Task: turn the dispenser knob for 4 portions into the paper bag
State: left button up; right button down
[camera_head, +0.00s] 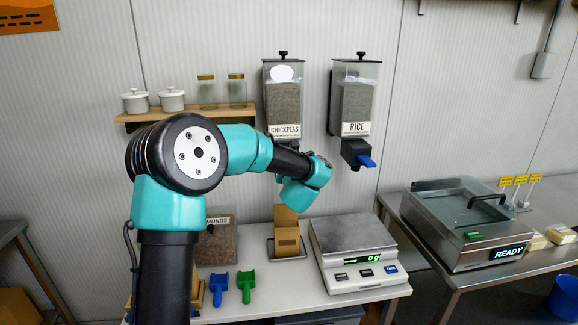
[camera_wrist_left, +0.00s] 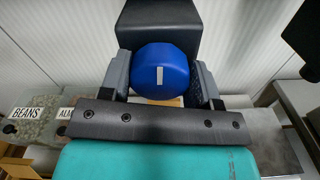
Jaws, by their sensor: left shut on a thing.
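The chickpeas dispenser (camera_head: 284,100) hangs on the wall, a clear bin with a labelled front. Its blue round knob (camera_wrist_left: 162,70) shows in the left wrist view, with a white mark standing about upright. My left gripper (camera_wrist_left: 161,82) is shut on this knob, one finger on each side. In the head view my arm's wrist covers the knob and the fingers. The brown paper bag (camera_head: 286,238) stands open below the dispenser; its contents cannot be seen. My right gripper is in neither view.
The rice dispenser (camera_head: 356,105) with a blue knob hangs to the right. A scale (camera_head: 352,270) reading 0 g stands right of the bag. Blue (camera_head: 218,286) and green (camera_head: 246,284) scoops lie at the front. A shelf (camera_head: 190,115) holds jars.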

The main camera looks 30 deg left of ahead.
pick_arm(q)
jog(key=m, duration=1.3)
jog(key=shift+d, duration=0.1)
jog(key=m, duration=0.4)
jog(key=shift+f, duration=0.1)
jog(key=shift+m, duration=0.3)
jog(key=o, duration=0.9)
